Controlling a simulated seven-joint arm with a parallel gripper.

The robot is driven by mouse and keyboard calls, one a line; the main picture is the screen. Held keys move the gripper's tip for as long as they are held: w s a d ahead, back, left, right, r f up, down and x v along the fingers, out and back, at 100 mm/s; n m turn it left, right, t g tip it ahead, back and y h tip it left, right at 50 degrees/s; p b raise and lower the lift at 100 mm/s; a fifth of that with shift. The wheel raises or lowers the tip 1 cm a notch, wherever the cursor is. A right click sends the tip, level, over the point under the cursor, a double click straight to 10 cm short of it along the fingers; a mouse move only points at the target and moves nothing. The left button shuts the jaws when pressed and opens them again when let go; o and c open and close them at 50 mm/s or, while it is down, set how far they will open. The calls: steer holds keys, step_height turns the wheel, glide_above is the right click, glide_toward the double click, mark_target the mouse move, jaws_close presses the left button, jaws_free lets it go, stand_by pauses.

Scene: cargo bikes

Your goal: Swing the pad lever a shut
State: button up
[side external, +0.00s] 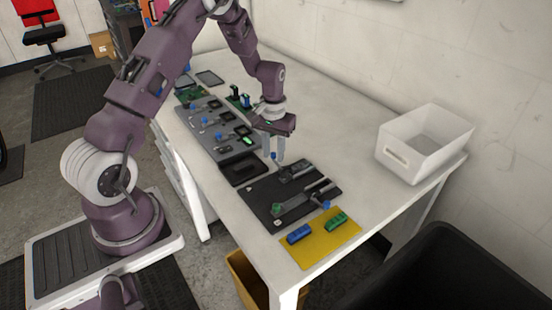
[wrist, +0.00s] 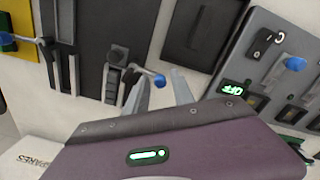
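The dark board (side external: 262,208) carries two levers with blue knobs; I cannot tell which is pad lever a. The nearer lever's blue knob (side external: 274,155) stands out from a grey clamp block (side external: 296,170); this knob also shows in the wrist view (wrist: 160,81). My gripper (side external: 275,159) is over that end of the board, fingers pointing down and apart. In the wrist view its fingertips (wrist: 161,74) lie on either side of the knob; contact is not clear. The other lever's blue knob (side external: 326,204) is at the board's far end from my gripper, beside the yellow mat.
The yellow mat (side external: 318,244) holds a blue block (side external: 299,233) and a green block (side external: 337,221). A black tray (side external: 243,168) and a grey switch panel (side external: 207,125) lie behind the board. A white bin (side external: 424,142) stands right; the table between is clear.

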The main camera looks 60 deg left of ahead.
steer(key=shift+s+a+f, duration=0.1)
steer(key=shift+s+f, duration=0.1)
steer(key=shift+f, duration=0.05)
jaws_close()
steer(key=shift+w, duration=0.75)
steer(key=shift+d, duration=0.3)
